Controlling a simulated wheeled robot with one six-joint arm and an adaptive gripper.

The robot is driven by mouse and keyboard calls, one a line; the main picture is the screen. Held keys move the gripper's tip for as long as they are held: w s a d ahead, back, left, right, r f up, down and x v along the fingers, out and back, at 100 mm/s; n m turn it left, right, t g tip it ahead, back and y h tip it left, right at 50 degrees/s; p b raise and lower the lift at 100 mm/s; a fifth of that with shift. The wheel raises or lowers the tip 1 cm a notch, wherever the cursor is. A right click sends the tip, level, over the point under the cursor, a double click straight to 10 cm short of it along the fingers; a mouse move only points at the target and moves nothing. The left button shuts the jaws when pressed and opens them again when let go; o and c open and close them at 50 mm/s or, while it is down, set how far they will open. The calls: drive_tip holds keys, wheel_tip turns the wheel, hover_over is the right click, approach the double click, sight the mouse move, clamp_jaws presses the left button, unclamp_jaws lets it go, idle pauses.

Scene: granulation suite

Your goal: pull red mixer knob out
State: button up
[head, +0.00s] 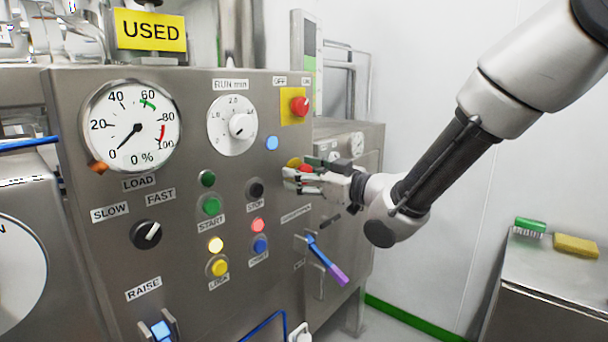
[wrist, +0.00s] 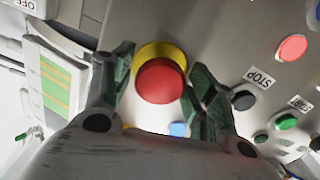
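In the wrist view my gripper (wrist: 160,72) is open. A gap shows by the left finger; the right finger is very close to the knob, and contact cannot be told.
A red rotary switch (head: 299,106) on a yellow plate sits above. The STOP button (wrist: 244,97) is close to the right finger. A blue and purple lever (head: 326,260) projects below my gripper.

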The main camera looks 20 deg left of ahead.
clamp_jaws()
drive_tip(key=shift+s+d, duration=0.25)
drive_tip(key=shift+d, duration=0.4)
drive_tip(key=shift+o, duration=1.9)
unclamp_jaws()
drive_tip(key=shift+d, duration=0.1)
drive_tip(key=v, duration=0.7)
drive_tip(key=shift+s+d, duration=0.15)
